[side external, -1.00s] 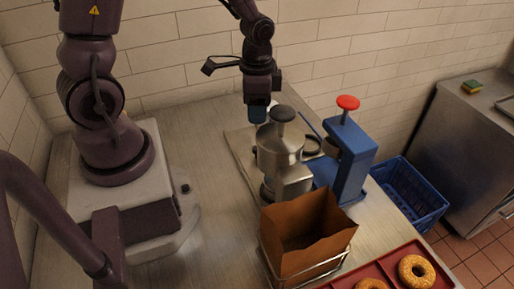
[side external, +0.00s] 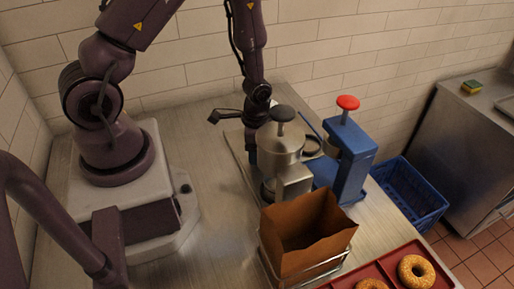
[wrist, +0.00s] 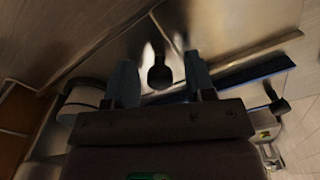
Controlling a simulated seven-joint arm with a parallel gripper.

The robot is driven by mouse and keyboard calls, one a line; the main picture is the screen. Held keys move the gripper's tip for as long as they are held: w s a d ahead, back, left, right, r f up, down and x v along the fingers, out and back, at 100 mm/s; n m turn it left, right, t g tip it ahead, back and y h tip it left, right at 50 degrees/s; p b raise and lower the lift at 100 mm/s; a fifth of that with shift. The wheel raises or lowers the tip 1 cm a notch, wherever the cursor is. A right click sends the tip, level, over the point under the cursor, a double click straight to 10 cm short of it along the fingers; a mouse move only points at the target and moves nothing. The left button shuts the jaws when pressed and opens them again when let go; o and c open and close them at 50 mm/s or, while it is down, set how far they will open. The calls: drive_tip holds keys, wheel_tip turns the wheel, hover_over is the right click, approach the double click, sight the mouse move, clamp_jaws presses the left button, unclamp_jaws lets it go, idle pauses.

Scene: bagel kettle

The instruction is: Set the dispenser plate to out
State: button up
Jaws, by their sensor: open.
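The steel dispenser (side external: 281,152) with a black top knob (side external: 284,113) stands on a flat base on the bench in the side external view. My gripper (side external: 251,160) is low behind its left side, pointing down; its fingertips are partly hidden there. In the wrist view my gripper (wrist: 161,82) is open, with two blue-grey fingers spread apart. A small dark knob (wrist: 159,76) shows between the fingers, above a shiny metal surface. It looks like the plate's handle, but I cannot tell how far the plate is out. No contact with the knob is visible.
A blue press (side external: 352,160) with a red knob (side external: 347,102) stands right of the dispenser. A brown paper bag (side external: 300,245) in a wire holder is in front. A red tray (side external: 342,284) with bagels is front right. A blue crate (side external: 412,195) is beyond the bench edge.

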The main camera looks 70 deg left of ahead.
sight(242, 133)
clamp_jaws()
drive_tip(key=a, duration=1.1)
drive_tip(key=shift+a, duration=0.1)
drive_tip(key=shift+c, duration=0.9)
unclamp_jaws()
drive_tip(key=shift+o, duration=0.9)
wheel_tip(242, 133, up, 13)
